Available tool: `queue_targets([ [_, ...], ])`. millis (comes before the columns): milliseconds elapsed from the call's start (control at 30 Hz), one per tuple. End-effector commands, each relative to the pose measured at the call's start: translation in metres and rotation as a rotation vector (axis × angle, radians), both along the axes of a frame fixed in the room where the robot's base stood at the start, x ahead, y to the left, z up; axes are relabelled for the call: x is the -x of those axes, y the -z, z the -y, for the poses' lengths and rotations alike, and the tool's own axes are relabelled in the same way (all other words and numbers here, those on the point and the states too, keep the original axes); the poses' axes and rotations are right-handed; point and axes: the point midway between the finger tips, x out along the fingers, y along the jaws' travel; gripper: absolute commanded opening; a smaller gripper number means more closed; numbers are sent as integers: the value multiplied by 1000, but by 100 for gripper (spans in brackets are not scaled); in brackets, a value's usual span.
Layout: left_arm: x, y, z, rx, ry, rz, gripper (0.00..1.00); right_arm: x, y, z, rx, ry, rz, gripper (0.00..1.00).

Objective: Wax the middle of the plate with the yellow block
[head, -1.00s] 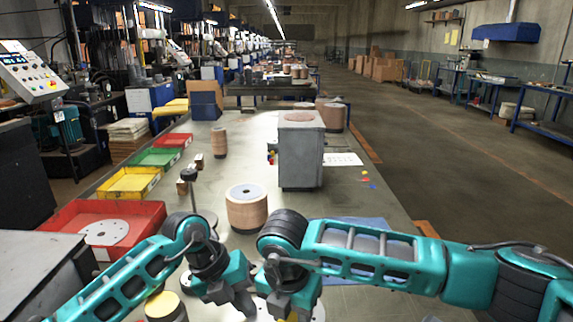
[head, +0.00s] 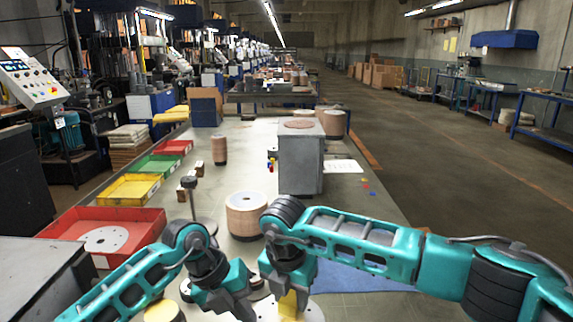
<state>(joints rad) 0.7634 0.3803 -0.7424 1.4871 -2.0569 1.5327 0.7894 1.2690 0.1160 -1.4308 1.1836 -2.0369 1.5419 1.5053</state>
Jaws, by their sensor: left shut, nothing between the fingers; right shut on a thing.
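The yellow block (head: 288,306) is in my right gripper (head: 290,292), low at the bottom middle of the head view. The gripper is shut on it and covers its upper part. The white round plate (head: 313,313) lies under and around the block at the bottom edge, partly cut off by the frame and partly covered by my grippers. I cannot tell whether the block touches the plate. My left gripper (head: 240,308) is shut and empty, just left of the block, over the plate's left side.
A stack of tan discs (head: 246,213) stands behind my grippers. A grey box-shaped unit (head: 300,165) stands further back. A red tray (head: 140,222) holding a white disc is at left, with yellow (head: 130,190) and green bins beyond. A blue mat (head: 355,277) lies right.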

Motion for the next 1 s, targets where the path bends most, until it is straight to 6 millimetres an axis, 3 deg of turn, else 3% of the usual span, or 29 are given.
queue_targets([
  [267, 0, 2, -1, -3, -1, -1, 0, -7, 0, 0, 0, -1, -1, 6],
  [1000, 0, 2, -1, -3, -2, -1, 0, 43, 0, 0, -1, -3, -1, 6],
])
